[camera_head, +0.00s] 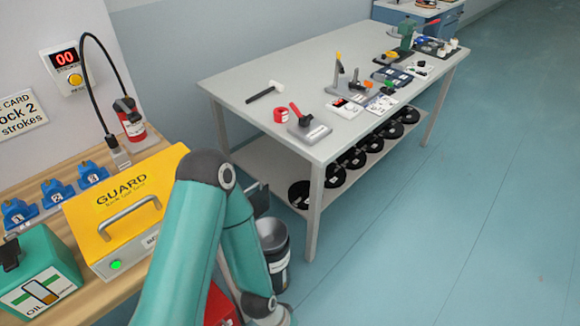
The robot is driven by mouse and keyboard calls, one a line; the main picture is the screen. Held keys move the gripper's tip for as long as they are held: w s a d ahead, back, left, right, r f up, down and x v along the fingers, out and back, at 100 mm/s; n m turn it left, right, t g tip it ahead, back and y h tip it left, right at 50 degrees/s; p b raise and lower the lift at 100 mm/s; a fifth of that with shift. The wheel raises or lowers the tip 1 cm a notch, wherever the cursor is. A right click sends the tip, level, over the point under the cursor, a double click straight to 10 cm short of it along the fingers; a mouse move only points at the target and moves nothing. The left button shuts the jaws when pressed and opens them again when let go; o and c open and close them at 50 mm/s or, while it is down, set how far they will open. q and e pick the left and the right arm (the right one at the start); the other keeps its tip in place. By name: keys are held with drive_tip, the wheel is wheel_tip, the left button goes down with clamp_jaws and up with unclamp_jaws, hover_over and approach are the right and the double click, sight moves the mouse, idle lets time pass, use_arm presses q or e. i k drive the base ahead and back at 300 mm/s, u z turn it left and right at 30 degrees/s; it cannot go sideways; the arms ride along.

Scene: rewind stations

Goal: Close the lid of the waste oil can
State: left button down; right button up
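A dark grey round can (279,257) with a white label stands on the floor between the bench and the table; I take it to be the waste oil can, but its label is not readable. A dark flat panel (261,202) stands up behind its rim and looks like a raised lid. My teal arm hides the can's left side. That arm rises from the bottom edge, bends, and drops beside the can. Neither gripper shows in this view.
A red object (219,306) sits low behind my arm, partly hidden. A grey table (270,70) carries tools. The floor at right is clear.

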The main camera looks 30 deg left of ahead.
sight(260, 201)
drive_tip(key=i, duration=1.15)
drive_tip(key=u, duration=0.8)
